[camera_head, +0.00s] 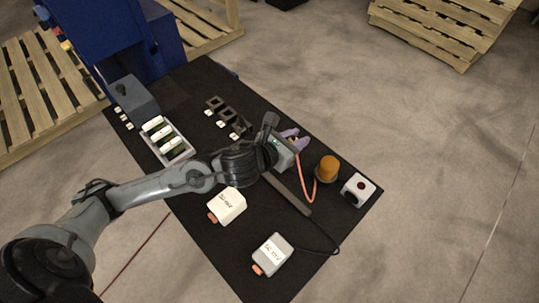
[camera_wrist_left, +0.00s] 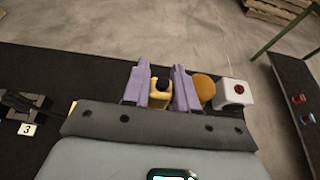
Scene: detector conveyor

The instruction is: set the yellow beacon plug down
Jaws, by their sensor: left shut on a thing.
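My left gripper (camera_head: 291,138), with purple fingers, is over the far right part of the black table. The left wrist view shows its fingers (camera_wrist_left: 162,88) shut on the yellow beacon plug (camera_wrist_left: 158,97), which has a dark part on top. In the head view the plug is hidden or too small to make out. A red cable (camera_head: 301,186) runs from beside the gripper in a loop to the orange beacon (camera_head: 327,168), which stands just right of the gripper; it also shows in the left wrist view (camera_wrist_left: 205,88). My right gripper is in neither view.
A white box with a red button (camera_head: 358,190) stands right of the beacon. Black sockets (camera_head: 228,117) with number tags lie left of the gripper. A tray (camera_head: 184,153) of modules and two labelled white boxes (camera_head: 227,205) (camera_head: 273,255) stand on the black table (camera_head: 330,215). A dark bar (camera_head: 288,194) lies mid-table.

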